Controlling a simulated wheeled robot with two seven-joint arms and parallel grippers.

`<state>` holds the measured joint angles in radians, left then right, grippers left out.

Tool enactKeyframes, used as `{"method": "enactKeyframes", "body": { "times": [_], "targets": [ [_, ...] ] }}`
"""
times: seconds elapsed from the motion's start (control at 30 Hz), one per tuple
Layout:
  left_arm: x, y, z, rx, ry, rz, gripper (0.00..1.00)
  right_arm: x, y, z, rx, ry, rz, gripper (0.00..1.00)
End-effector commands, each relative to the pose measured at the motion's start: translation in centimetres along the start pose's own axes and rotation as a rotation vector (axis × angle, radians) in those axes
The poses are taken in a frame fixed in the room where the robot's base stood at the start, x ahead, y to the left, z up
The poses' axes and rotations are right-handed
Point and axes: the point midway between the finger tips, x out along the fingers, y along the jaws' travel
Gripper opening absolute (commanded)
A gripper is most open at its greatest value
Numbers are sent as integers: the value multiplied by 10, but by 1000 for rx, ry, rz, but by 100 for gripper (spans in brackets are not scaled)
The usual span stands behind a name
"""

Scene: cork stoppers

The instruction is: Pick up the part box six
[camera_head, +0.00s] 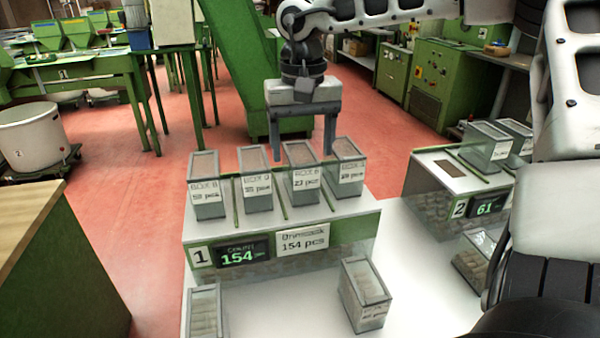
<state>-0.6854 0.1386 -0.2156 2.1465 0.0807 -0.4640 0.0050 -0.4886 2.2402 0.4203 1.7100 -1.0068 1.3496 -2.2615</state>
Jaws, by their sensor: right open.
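A row of grey boxes with brown tops stands on the dispenser marked 1 (350,210). The third box from the left (304,198) has a label whose number is blurred, perhaps 6 or 8, with 23 pcs under it. My right gripper (302,154) is open and empty, pointing down behind and above this box. Its fingertips show on either side of the box's top; I cannot tell whether they are level with it. The first box (207,202), second box (256,196) and fourth box (349,184) stand beside it, with green dividers between. My left gripper is out of view.
A second dispenser (425,187) marked 2 with boxes stands at the right. Loose boxes stand on the white table (275,310) in front, one at the centre right (365,295) and one at the left (204,312). A wooden-topped green cabinet (65,270) is at left.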

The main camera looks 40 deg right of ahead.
Motion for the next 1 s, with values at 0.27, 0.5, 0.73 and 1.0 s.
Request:
{"method": "enactKeyframes", "body": {
  "times": [0.27, 0.5, 0.73, 1.0],
  "targets": [
    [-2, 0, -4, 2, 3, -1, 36, 24, 0, -1, 0, -4, 1, 71],
    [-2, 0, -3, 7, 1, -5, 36, 56, 0, -2, 1, -3, 0, 71],
    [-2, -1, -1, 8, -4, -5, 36, 60, -1, -3, 2, 0, -2, 71],
    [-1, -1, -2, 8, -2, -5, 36, 59, -1, -3, 2, 1, -2, 22]
  ]
}}
